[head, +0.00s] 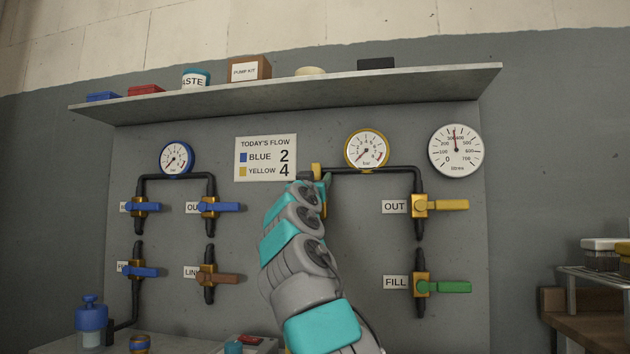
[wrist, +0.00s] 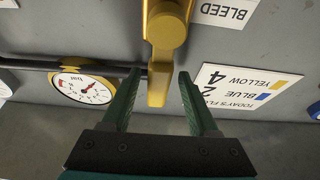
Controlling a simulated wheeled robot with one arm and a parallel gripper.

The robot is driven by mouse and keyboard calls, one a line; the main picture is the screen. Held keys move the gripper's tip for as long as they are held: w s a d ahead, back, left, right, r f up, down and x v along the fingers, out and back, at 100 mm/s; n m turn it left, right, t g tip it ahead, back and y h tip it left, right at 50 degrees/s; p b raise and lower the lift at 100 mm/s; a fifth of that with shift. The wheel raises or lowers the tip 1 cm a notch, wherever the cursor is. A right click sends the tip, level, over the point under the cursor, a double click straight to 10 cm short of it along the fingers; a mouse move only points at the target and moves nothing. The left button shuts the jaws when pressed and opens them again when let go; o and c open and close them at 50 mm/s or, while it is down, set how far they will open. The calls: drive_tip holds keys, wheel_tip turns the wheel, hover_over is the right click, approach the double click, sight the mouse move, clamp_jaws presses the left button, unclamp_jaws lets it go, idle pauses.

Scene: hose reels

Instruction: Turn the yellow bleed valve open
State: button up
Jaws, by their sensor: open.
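The yellow bleed valve (wrist: 165,30) is at the top middle of the wrist view, beside a BLEED label (wrist: 225,10). Its yellow lever (wrist: 158,88) runs down in that view, between the two green fingers of my gripper (wrist: 160,78). My gripper is open, with a gap on each side of the lever; the left finger is closer to it. In the head view the lever's end (head: 317,170) shows above my gripper (head: 322,182), and my arm hides most of the valve and its label.
A yellow-rimmed gauge (head: 367,150) and black pipe lie right of the bleed valve. The OUT valve (head: 440,205) and green FILL valve (head: 443,287) are further right. A flow sign (head: 265,158) is on the left. A shelf (head: 290,93) overhangs above.

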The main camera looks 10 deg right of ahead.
drive_tip(key=b+v, duration=0.6)
drive_tip(key=v, duration=0.1)
drive_tip(key=shift+s+f, duration=0.15)
drive_tip(key=shift+s, duration=0.25)
drive_tip(key=shift+a, duration=0.1)
idle(0.5)
